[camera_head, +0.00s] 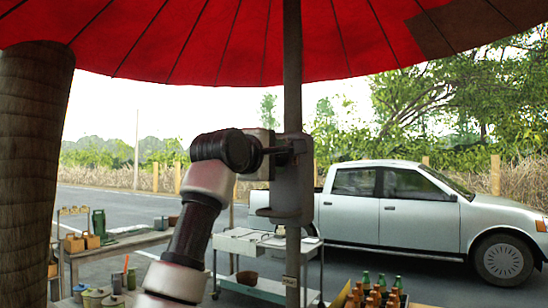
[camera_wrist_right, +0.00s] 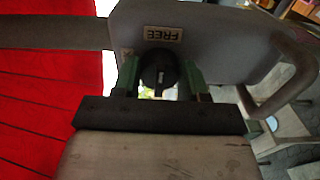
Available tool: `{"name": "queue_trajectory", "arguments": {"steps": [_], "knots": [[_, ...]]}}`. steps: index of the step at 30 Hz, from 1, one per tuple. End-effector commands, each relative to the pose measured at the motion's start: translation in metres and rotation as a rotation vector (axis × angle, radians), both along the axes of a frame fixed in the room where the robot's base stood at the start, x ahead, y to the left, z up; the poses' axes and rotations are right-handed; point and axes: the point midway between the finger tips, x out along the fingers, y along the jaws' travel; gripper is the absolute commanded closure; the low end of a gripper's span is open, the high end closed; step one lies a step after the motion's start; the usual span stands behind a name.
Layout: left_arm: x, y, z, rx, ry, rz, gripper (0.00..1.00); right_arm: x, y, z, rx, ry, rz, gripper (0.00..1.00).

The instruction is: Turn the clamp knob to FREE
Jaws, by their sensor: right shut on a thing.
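The clamp knob (camera_wrist_right: 157,67) is a dark round knob on the grey clamp housing in the right wrist view. A pale line shows on its lower part. A label reading FREE (camera_wrist_right: 163,34), upside down in this view, sits just above the knob. A second pale label is partly hidden to the knob's left. My right gripper (camera_wrist_right: 159,76) is shut on the knob, with a green finger at each side. In the head view the grey clamp housing (camera_head: 290,190) is on the umbrella pole, and my right gripper (camera_head: 279,150) reaches its upper part. My left gripper is not in view.
The red umbrella canopy (camera_head: 200,40) spreads overhead on its pole (camera_head: 292,65). A white cart (camera_head: 262,248) stands behind, with a silver pickup (camera_head: 390,210) beyond. Bottles (camera_head: 380,290) stand lower right. A bench (camera_head: 125,242) with pots is at left, beside a thick trunk (camera_head: 32,150).

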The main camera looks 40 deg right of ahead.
Motion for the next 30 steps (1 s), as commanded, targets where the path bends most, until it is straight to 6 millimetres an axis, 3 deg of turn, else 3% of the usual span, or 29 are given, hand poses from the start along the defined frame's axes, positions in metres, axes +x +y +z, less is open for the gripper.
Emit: {"name": "queue_trajectory", "arguments": {"steps": [6, 7, 11, 22, 30], "knots": [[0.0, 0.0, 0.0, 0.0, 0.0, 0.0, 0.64, 0.0, 0.0, -0.001, 0.002, -0.001, 0.0, 0.81], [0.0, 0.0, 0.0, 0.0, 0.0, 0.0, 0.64, 0.0, 0.0, -0.001, 0.002, -0.001, 0.0, 0.53], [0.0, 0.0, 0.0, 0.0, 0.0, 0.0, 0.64, 0.0, 0.0, -0.001, 0.002, 0.0, 0.001, 0.33], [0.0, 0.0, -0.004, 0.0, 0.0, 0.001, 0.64, -0.001, 0.006, -0.002, 0.001, 0.0, 0.002, 0.33], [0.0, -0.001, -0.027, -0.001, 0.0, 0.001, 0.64, -0.015, 0.054, -0.004, -0.001, -0.001, 0.004, 0.33]]}}
